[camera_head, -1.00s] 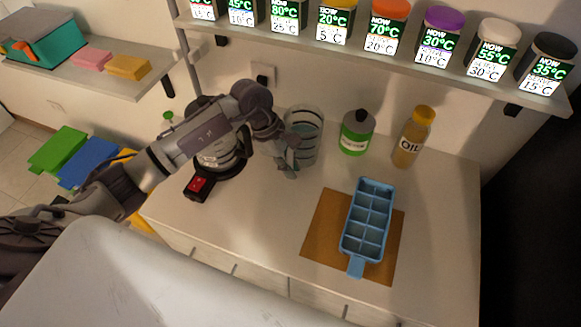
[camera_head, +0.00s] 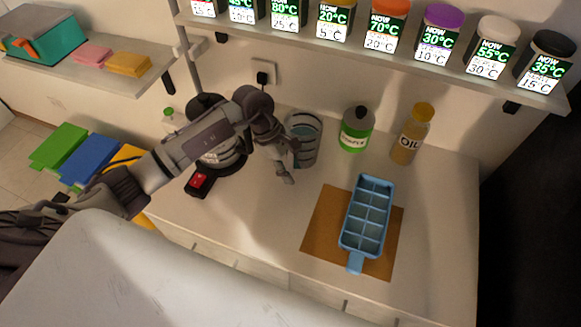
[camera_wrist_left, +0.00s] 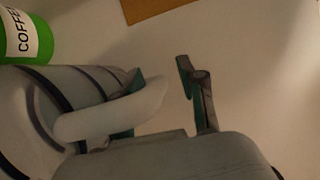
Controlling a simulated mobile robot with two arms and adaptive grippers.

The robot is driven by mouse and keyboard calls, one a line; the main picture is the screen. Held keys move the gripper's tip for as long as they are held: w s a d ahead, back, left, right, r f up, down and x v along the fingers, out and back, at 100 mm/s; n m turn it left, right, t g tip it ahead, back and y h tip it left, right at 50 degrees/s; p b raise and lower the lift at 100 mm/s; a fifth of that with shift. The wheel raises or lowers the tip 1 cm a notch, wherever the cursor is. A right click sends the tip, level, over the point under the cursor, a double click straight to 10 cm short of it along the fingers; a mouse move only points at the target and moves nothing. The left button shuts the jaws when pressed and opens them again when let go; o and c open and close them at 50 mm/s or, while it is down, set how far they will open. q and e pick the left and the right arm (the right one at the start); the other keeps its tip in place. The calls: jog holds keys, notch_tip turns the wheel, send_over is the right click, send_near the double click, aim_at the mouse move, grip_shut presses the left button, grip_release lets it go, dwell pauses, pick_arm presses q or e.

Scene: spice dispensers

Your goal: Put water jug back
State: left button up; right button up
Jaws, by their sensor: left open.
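The water jug (camera_head: 306,142) is a clear, ribbed container on the counter, left of the green coffee jar (camera_head: 356,131). It looks upright. Its body (camera_wrist_left: 35,115) fills the left of the left wrist view, with a pale curved handle (camera_wrist_left: 115,117) pointing toward my fingers. My left gripper (camera_head: 285,165) is at the near side of the jug. Its fingers (camera_wrist_left: 165,90) are spread apart in the wrist view; the left one is partly hidden behind the handle. I cannot tell whether it touches. My right gripper is not in view.
A blue ice tray (camera_head: 366,222) lies on a brown mat (camera_head: 322,227) to the right. An oil bottle (camera_head: 409,137) stands at the back. A round dark-and-silver appliance with a red switch (camera_head: 200,181) is left of the jug. The front middle counter is clear.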

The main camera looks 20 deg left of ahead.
pick_arm(q)
jog(key=shift+r, duration=0.15)
jog(key=shift+w+a+r, duration=0.1)
jog(key=shift+a+r, duration=0.1)
jog(key=b+v, duration=0.4)
jog(key=v, duration=0.7)
jog(key=shift+r, duration=0.25)
jog(key=shift+s+f, duration=0.1)
jog(key=shift+s, duration=0.1)
